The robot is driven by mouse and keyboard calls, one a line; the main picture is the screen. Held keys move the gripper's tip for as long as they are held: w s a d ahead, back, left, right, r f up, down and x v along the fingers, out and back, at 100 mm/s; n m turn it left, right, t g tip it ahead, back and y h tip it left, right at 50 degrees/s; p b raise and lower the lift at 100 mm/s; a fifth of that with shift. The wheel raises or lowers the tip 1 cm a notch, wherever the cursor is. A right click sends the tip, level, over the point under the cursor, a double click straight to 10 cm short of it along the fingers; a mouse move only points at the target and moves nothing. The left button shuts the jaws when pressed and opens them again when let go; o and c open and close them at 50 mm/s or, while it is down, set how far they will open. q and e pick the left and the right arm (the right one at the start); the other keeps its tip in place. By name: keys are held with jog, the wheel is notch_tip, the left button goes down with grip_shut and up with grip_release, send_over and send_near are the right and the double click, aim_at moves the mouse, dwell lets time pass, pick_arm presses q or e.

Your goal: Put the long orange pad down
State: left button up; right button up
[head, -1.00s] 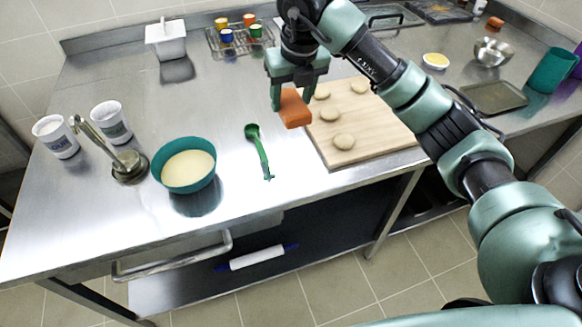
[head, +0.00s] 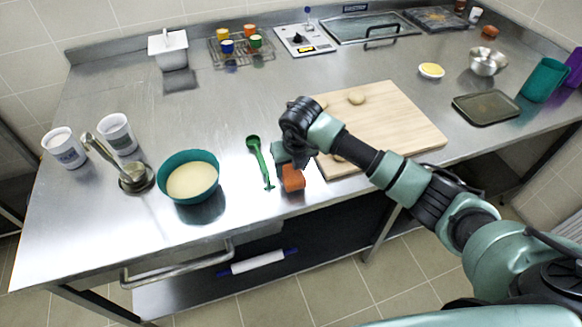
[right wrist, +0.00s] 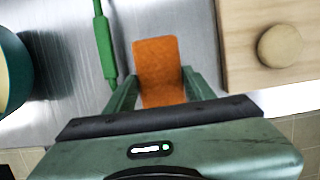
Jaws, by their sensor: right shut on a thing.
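The long orange pad (head: 293,179) is at the front of the steel table, between the green ladle and the wooden board. In the right wrist view the pad (right wrist: 158,62) lies lengthwise between the two fingers. My right gripper (head: 287,163) is shut on it and points down, low at the table's front edge. Whether the pad touches the steel is hard to tell. The right gripper also shows in the right wrist view (right wrist: 156,88). Its wrist hides part of the pad in the head view. My left gripper is not in view.
A green ladle (head: 260,160) lies just left of the pad. The wooden board (head: 400,125) with dough balls is just right. A teal bowl of batter (head: 189,178) stands further left. Bare steel (head: 220,110) is clear behind the ladle.

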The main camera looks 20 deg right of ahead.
jog(key=shift+f, duration=0.75)
jog(key=o, duration=1.3)
jog(key=shift+f, duration=0.1)
